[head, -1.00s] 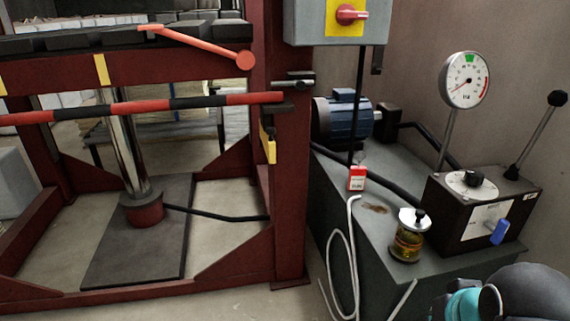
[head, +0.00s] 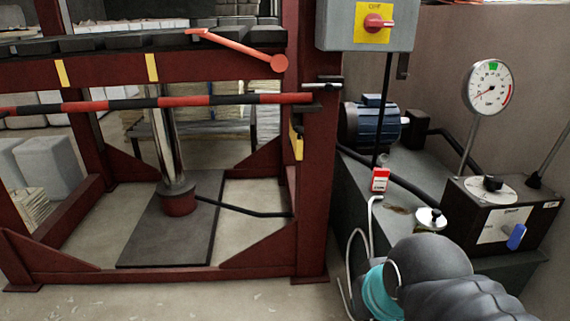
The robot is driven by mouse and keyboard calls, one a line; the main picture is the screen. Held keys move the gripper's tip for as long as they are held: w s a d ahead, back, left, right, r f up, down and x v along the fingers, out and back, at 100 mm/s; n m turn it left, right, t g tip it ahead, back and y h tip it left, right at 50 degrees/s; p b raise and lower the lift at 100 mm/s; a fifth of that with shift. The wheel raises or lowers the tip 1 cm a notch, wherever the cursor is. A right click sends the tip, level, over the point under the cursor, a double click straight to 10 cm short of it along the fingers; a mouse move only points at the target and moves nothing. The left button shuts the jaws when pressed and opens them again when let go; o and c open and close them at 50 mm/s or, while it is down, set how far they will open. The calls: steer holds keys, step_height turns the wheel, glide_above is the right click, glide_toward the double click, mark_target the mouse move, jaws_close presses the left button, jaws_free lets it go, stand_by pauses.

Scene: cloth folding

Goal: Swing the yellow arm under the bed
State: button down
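The bed (head: 120,73) is a dark red cross beam of a press frame, topped with black blocks, in the head view's upper left. A narrow yellow piece (head: 297,146) sits on the inner side of the right post, below the striped bar. It may be the yellow arm; it shows nearly edge-on, and its full length cannot be seen. Two small yellow tabs, one on the left (head: 62,73) and one nearer the middle (head: 152,67), are on the bed's front. My arm, grey with a teal band, enters at the lower right. My gripper cannot be made out.
A red-and-black bar (head: 200,101) crosses the frame's front. An orange lever (head: 240,46) lies over the bed's right end. A steel ram (head: 166,150) stands below. The pump bench (head: 385,175), gauge (head: 487,87) and control box (head: 500,215) are right. Floor in front is clear.

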steer(key=shift+w+d, duration=0.1)
steer(key=w+d+r+m+t+h+b, duration=0.1)
steer(key=w+d+m+t, duration=0.15)
steer(key=w, duration=0.65)
steer(key=w+d+r+m+t, duration=0.15)
steer(key=w+m, duration=0.25)
steer(key=w, duration=0.5)
steer(key=w+d+r+m+t+h+b, duration=0.1)
steer(key=w+d+m+t, duration=0.2)
steer(key=w, duration=0.6)
steer(key=w+f+m+t+y, duration=0.2)
steer(key=w+y, duration=0.1)
steer(key=w, duration=0.4)
steer(key=w+f+m+t+y, duration=0.2)
steer(key=w+f+m+y, duration=0.1)
steer(key=w, duration=0.5)
steer(key=shift+w+a+m+t+b, duration=0.25)
steer(key=shift+a+m+t+b, duration=0.05)
steer(key=shift+m+t, duration=0.1)
steer(key=w+a, duration=0.6)
steer(key=w, duration=0.3)
steer(key=shift+w+a+p, duration=0.2)
steer(key=shift+w+p, duration=0.15)
steer(key=shift+p, duration=0.05)
